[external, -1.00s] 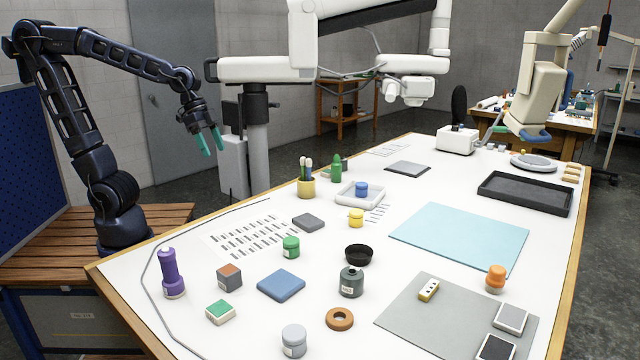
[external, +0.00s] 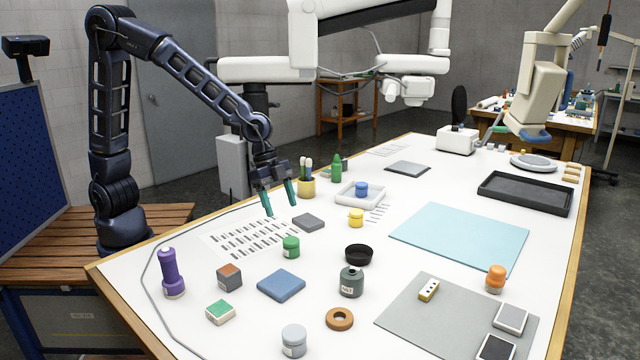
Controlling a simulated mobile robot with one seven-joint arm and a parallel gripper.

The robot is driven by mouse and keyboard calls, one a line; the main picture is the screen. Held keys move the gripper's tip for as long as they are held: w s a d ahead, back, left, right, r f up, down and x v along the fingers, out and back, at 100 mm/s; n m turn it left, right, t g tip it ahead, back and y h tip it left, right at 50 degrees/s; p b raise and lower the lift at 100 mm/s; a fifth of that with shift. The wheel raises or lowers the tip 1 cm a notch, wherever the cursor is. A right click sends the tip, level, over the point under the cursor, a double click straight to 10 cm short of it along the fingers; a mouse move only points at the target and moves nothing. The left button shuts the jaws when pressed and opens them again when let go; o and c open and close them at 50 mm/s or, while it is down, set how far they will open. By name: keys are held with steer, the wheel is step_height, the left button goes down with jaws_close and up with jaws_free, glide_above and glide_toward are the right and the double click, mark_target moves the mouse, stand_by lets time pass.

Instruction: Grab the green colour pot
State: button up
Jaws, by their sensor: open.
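The green colour pot (external: 291,247) is a small round jar with a pale label, standing upright on the white table (external: 225,285). My gripper (external: 280,200) has two teal fingertips pointing down, spread apart with nothing between them. It hangs above the printed sheet (external: 245,238), behind the green pot and apart from it. Nothing hides the green pot.
A grey block (external: 308,222) lies behind the green pot, and a blue block (external: 281,284) in front. A yellow brush cup (external: 306,187) stands near my gripper. A yellow pot (external: 356,218) and black bowl (external: 359,254) stand to the right.

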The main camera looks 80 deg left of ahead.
mark_target(291, 240)
steer(key=x, duration=0.6)
steer(key=shift+w+d, duration=0.1)
steer(key=shift+d, duration=0.05)
steer(key=shift+s+x, duration=0.15)
steer(key=shift+x, duration=1.2)
steer(key=shift+s+x, duration=0.1)
steer(key=shift+x, duration=1.3)
steer(key=shift+a, duration=0.2)
steer(key=c, duration=1.1)
